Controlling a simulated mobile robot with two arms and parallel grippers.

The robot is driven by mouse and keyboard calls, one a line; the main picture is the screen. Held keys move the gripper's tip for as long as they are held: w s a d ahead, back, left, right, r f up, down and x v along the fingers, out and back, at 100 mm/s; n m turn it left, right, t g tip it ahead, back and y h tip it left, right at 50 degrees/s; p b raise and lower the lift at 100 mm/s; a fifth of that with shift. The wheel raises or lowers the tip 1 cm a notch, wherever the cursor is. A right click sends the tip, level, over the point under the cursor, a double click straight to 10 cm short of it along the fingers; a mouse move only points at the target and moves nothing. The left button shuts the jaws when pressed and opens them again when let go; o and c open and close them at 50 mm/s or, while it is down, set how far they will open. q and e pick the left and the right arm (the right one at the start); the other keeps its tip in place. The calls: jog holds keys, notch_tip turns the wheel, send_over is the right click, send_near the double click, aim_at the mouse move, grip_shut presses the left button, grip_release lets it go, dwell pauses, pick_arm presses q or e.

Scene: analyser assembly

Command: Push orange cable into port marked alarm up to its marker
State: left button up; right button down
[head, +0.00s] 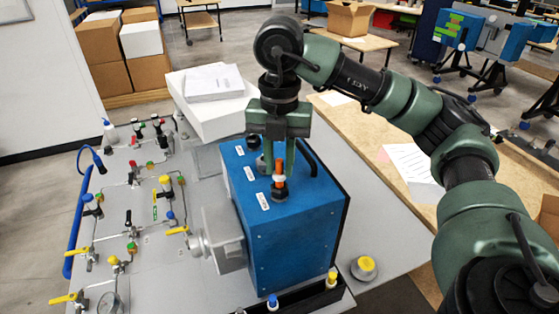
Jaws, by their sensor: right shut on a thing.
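My right gripper (280,165) hangs straight down over the top of the blue analyser box (300,230). It is shut on the orange cable (280,167), whose short orange upright part shows between the fingers. Just below, a dark piece with an orange band meets the box top. I cannot tell how deep the cable sits or make out its marker. My left gripper is not in view.
A grey panel (160,270) with valves, tubing and yellow handles spreads to the left. A white box with papers (213,83) stands behind. A dark tray (300,302) with blue-capped and yellow-capped items runs along the box's front. A yellow-topped knob (366,264) sits at right.

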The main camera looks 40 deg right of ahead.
jog(key=shift+f+b, duration=0.45)
jog(key=shift+f, duration=0.25)
jog(key=c, duration=1.1)
grip_release()
jog(key=shift+r+p, duration=1.85)
jog(key=shift+r, duration=0.7)
jog(key=shift+r+p, duration=0.95)
jog(key=shift+r, duration=0.1)
jog(key=shift+f, duration=0.1)
